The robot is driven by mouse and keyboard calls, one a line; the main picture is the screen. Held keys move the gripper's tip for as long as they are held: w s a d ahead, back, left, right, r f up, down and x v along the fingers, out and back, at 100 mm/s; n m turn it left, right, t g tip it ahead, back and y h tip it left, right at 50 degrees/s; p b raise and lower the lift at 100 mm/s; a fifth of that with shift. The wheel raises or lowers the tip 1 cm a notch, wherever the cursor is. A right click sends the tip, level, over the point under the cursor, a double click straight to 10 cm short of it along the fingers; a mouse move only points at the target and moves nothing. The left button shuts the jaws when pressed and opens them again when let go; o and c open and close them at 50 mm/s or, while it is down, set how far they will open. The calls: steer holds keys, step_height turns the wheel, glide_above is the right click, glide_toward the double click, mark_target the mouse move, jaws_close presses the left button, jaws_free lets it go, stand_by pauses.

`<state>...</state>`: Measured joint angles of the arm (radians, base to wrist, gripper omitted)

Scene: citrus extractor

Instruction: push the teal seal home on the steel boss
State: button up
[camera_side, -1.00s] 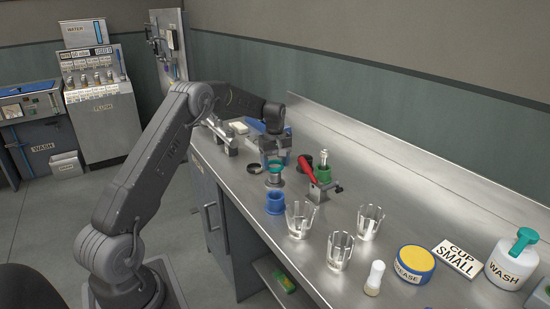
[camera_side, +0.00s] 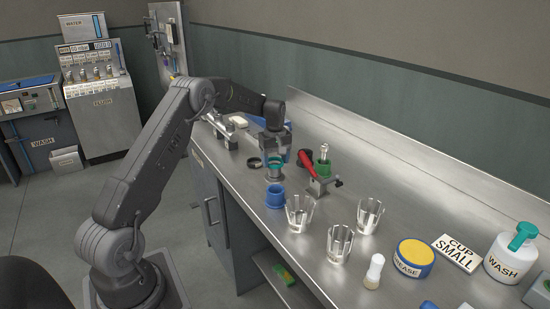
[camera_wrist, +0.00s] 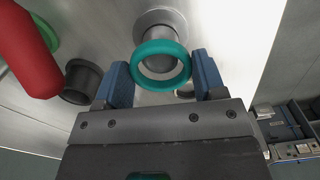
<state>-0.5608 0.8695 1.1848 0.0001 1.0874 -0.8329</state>
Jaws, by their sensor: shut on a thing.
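The teal seal (camera_wrist: 144,68) is a ring held between the two blue fingers of my gripper (camera_wrist: 162,82). The steel boss (camera_wrist: 160,18), a short cylinder on a round flange, shows behind and through the ring in the wrist view. The ring lines up roughly with the boss end; whether it is around the boss or just clear of it I cannot tell.
A red-handled tool (camera_side: 307,161) and a green part (camera_side: 322,168) stand close right of the gripper. A black ring (camera_side: 254,163) lies to the left. A blue cup-like part (camera_side: 275,196) and several clear fluted cups (camera_side: 299,213) stand nearer the front.

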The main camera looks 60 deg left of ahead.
mark_target(275, 170)
steer(key=shift+f, duration=2.3)
steer(key=o, duration=1)
steer(key=shift+r, duration=0.1)
step_height(275, 170, up, 13)
steer(key=s+d+r+m+t, duration=0.1)
steer(key=s+d+r+m, duration=0.3)
steer(key=d+r, duration=0.65)
steer(key=s+d+r+m+t, duration=0.3)
steer(key=s+d+m, duration=0.5)
steer(key=s+d, duration=0.8)
steer(key=s+d+f+m, duration=0.1)
steer(key=s, duration=0.2)
steer(key=s+d+f+m+t, duration=0.1)
steer(key=s, duration=0.2)
steer(key=s+d+f+m, duration=0.1)
steer(key=s+d+m, duration=0.1)
steer(key=s, duration=0.1)
steer(key=shift+s+f+t, duration=0.3)
steer(key=shift+f, duration=0.1)
